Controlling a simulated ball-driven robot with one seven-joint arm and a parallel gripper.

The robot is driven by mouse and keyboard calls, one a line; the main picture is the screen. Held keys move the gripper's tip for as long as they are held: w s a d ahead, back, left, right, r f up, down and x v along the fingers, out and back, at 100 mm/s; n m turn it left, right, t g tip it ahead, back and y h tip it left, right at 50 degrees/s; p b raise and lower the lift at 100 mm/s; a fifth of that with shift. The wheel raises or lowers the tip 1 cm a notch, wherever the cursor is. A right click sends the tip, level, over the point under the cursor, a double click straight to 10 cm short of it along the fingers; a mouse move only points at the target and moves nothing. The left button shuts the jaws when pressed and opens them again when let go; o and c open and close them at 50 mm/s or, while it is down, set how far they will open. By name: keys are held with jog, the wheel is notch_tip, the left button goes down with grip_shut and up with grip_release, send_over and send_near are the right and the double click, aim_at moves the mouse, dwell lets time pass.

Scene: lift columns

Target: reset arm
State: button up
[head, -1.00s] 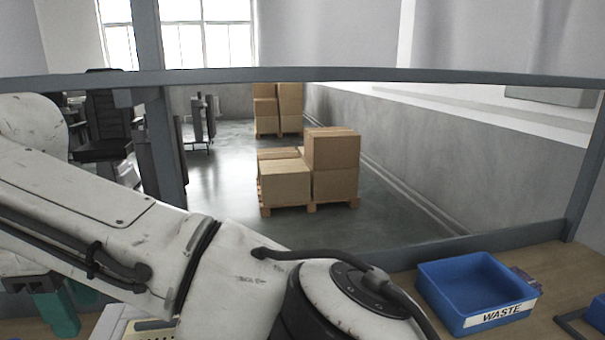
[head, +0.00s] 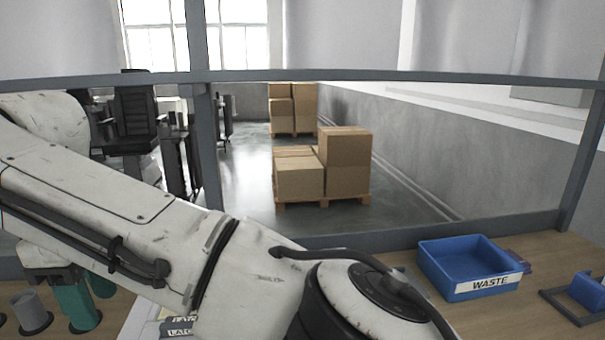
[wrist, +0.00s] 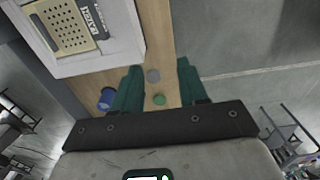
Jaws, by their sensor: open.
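My arm crosses the head view from the left to the bottom middle. My gripper (head: 90,300), with teal fingers, shows at the lower left of the head view, over the wooden bench (head: 120,308). In the wrist view my gripper (wrist: 159,66) has its two teal fingers well apart, with nothing held between them.
A blue WASTE bin (head: 470,262) stands on the bench at right, beside a blue part on a dark frame (head: 588,290). A grey cylinder (head: 30,310) stands at lower left. A white case with a yellow panel (wrist: 68,25) is near the fingers. A rail (head: 400,75) spans the view.

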notch_tip(320, 180, down, 11)
jog(key=d+m+g+y, duration=0.1)
jog(key=d+y, duration=0.1)
jog(key=y, duration=0.1)
jog(key=w+d+f+m+t+y, duration=0.1)
jog(key=d+f+m, duration=0.3)
jog(key=d+f, duration=0.3)
jog(key=d+f+m+t+y, duration=0.15)
jog(key=d+f+m, duration=0.25)
jog(key=d, duration=0.6)
jog(key=w+d+f+m+t+y, duration=0.1)
jog(key=d+f+m+t, duration=0.1)
jog(key=d+f+m, duration=0.35)
jog(key=s+d+f+m+t+h, duration=0.15)
jog(key=s+d, duration=0.25)
jog(key=d, duration=0.6)
jog(key=s+d+f+m+h, duration=0.25)
jog(key=s+d, duration=0.25)
jog(key=d, duration=0.4)
jog(key=s+d+f+m+h, duration=0.2)
jog(key=s+d, duration=0.2)
jog(key=d, duration=0.6)
jog(key=s+d+f+g+b, duration=0.3)
jog(key=s+f+b, duration=0.6)
jog(key=s+f, duration=0.3)
notch_tip(320, 180, down, 3)
jog(key=shift+f+g+h, duration=0.15)
jog(key=shift+g+h, duration=0.2)
jog(key=shift+g, duration=0.15)
